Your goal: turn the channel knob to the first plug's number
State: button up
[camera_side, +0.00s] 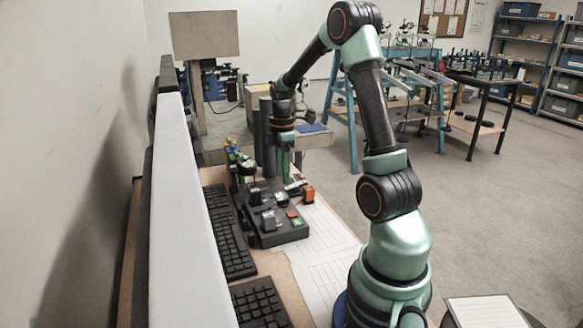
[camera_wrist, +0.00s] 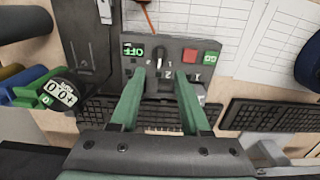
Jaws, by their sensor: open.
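My gripper (camera_wrist: 163,76) is open, its two green fingers apart over the dark control box (camera_wrist: 125,72). It also shows in the side view (camera_side: 284,160), above the box. Between and just beyond the fingertips is a dark knob (camera_wrist: 163,54) with a pale mark. I see no contact with it. White numbers, among them a 1 and a 2, lie around the knob; its exact setting is unclear. Blue and green plug-like cylinders (camera_wrist: 24,78) lie at the left, beside a dark round piece with white number labels (camera_wrist: 62,91). Which plug is first, I cannot tell.
The box carries a red button (camera_wrist: 190,56), a green GO button (camera_wrist: 210,57) and a green OFF label (camera_wrist: 131,51). Black keyboards (camera_side: 230,230) lie left of the box in the side view. Printed sheets (camera_side: 325,262) cover the bench near it.

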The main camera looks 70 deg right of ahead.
aim_at(283, 199)
notch_tip(283, 199, down, 8)
jog(key=shift+r, duration=0.15)
dwell(0.3)
grip_shut()
